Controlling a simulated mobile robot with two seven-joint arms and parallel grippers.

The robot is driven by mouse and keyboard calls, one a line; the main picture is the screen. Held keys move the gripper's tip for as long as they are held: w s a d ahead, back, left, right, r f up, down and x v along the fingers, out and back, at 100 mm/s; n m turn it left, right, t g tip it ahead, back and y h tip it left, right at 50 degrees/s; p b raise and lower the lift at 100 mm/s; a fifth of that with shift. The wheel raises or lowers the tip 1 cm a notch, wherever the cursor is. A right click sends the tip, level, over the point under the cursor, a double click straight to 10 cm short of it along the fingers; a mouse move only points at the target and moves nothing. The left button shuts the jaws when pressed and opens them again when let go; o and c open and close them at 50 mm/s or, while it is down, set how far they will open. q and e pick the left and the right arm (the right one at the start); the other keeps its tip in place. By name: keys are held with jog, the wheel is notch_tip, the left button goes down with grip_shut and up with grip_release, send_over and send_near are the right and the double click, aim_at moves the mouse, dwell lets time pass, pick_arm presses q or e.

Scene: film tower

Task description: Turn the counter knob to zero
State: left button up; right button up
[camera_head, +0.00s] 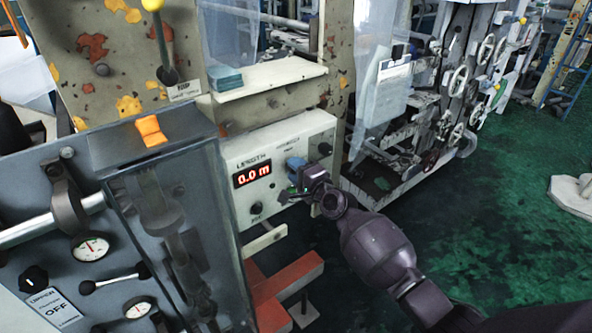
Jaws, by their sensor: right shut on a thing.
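The length counter is a pale grey panel box (238,152) in the middle of the head view. Its red display (252,173) reads 0.0 m under the word LENGTH. My right gripper (292,190) is at the lower right of the panel front, shut on the counter knob, which is mostly hidden behind the fingers. A blue part (295,163) shows just above the gripper; I cannot tell what it belongs to. A small black knob (256,208) sits below the display, clear of the gripper, and another dark knob (325,148) is at the panel's right. My left gripper is not in view.
A grey cabinet with gauges (91,249) and an OFF label (55,309) stands at left. An orange switch (151,131) sits on its top edge. A red step-like bracket (285,285) lies below the counter. Green floor (480,220) is open at right.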

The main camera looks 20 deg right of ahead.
jog(key=o, duration=0.9)
jog(key=v, duration=1)
jog(key=shift+s+d, duration=0.15)
jog(key=shift+s, duration=0.25)
